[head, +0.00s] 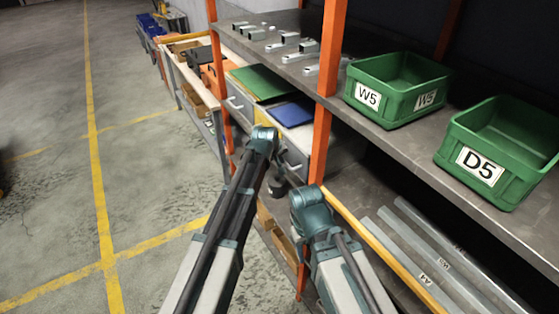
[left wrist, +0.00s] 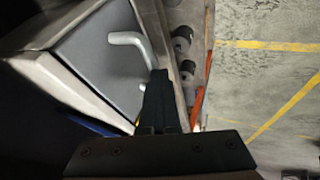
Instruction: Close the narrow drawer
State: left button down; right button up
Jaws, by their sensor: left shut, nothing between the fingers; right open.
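The narrow drawer is grey with a light rim and a bar handle; its front (head: 294,158) shows in the head view, with a blue flat thing (head: 292,113) above it. It appears to stand out from the shelf. In the left wrist view its front (left wrist: 100,58) fills the upper left, with the bent handle (left wrist: 130,41). My left gripper (left wrist: 158,78) is shut and empty, its tips close beside the handle's end; I cannot tell whether they touch. In the head view it (head: 277,183) is low before the drawer front. My right gripper is hidden behind its own wrist.
A second grey drawer (head: 238,101) with a handle is to the left, with a green flat thing (head: 260,81) above it. Orange posts (head: 322,130) flank the drawers. Green bins (head: 395,100) and metal brackets (head: 285,42) stand on the upper shelf. The floor at left is clear.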

pick_arm(q)
jog(key=s+a+f+p+v, duration=0.1)
jog(key=a+p+v, duration=0.1)
jog(key=p+v, duration=0.7)
jog(key=v, duration=0.3)
jog(key=shift+a, duration=0.4)
pick_arm(e)
notch_tip(320, 180, up, 9)
jog(key=a, duration=0.1)
pick_arm(q)
jog(key=shift+s, duration=0.1)
jog(key=s+f+m+g+y+b, duration=0.1)
jog(key=s+f+m+g+b, duration=0.2)
jog(key=s+f, duration=0.4)
jog(key=s+d+f+m+g+y+b, duration=0.1)
jog(key=s+f+m+b, duration=0.5)
jog(key=s, duration=1.3)
jog(key=f+g+y+b, duration=0.1)
jog(key=g, duration=0.1)
jog(key=shift+s+d+g+y+b, duration=0.25)
jog(key=shift+d+g+y+b, duration=0.05)
jog(key=shift+g, duration=0.1)
pick_arm(e)
notch_tip(320, 180, down, 11)
jog(key=shift+r, duration=0.2)
